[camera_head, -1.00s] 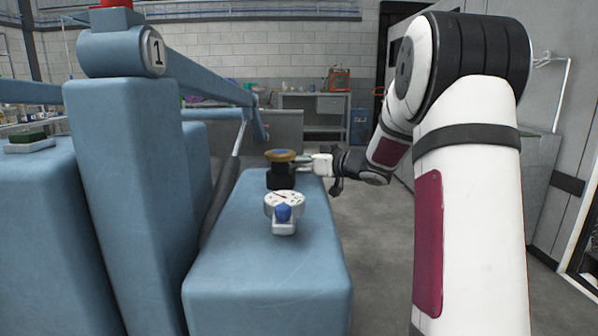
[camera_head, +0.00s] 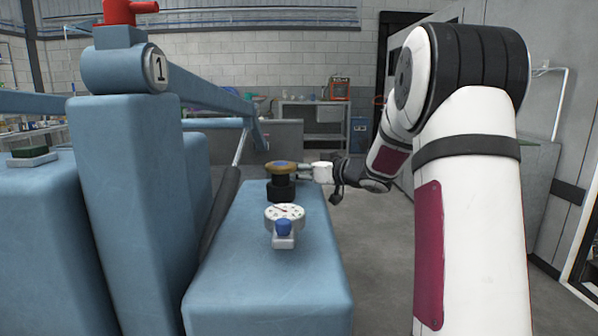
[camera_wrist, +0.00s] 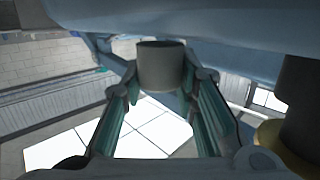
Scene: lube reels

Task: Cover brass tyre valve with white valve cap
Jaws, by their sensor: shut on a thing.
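My gripper (camera_wrist: 165,80) is shut on the white valve cap (camera_head: 322,172), which shows as a shaded grey cylinder in the wrist view (camera_wrist: 161,66), between the fingertips. The cap is just right of a round brass-coloured piece (camera_head: 281,166) on a black base (camera_head: 280,188). A grey bar shows between the piece and the cap; I cannot tell what it belongs to. A brass-coloured ring (camera_wrist: 268,133) with a dark cylinder shows at the right of the wrist view. I cannot make out the tyre valve for certain.
A white dial gauge (camera_head: 285,214) with a blue knob (camera_head: 283,228) stands nearer on the blue block (camera_head: 265,285). A tall blue post (camera_head: 135,190) with a red-topped end stands at the left. Open floor (camera_head: 375,260) lies right of the block.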

